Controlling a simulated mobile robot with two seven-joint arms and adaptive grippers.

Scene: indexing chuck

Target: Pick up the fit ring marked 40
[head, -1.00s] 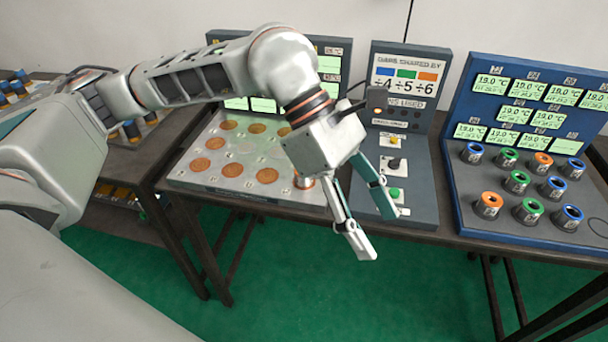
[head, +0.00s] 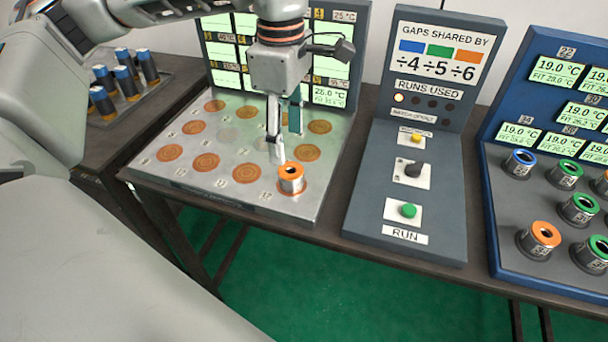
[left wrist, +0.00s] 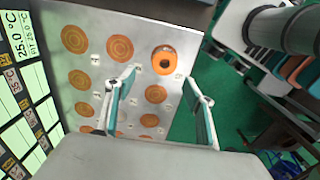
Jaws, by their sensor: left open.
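Fit rings with blue, green and orange tops sit in the blue panel on the right in the head view, among them a blue one (head: 520,163), a green one (head: 579,208) and an orange one (head: 540,239). Their numbers are too small to read surely, so I cannot tell which is marked 40. One orange-topped metal ring (head: 291,178) stands upright on the front right seat of the metal plate; it also shows in the left wrist view (left wrist: 164,60). My left gripper (head: 286,138) is open and empty, pointing down over the plate just behind this ring. My right gripper is out of view.
The metal plate (head: 225,182) has several bare copper discs. A grey control panel (head: 365,200) with yellow and green buttons and a black knob stands between plate and blue panel (head: 490,210). Blue-topped cylinders (head: 126,80) stand at the left.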

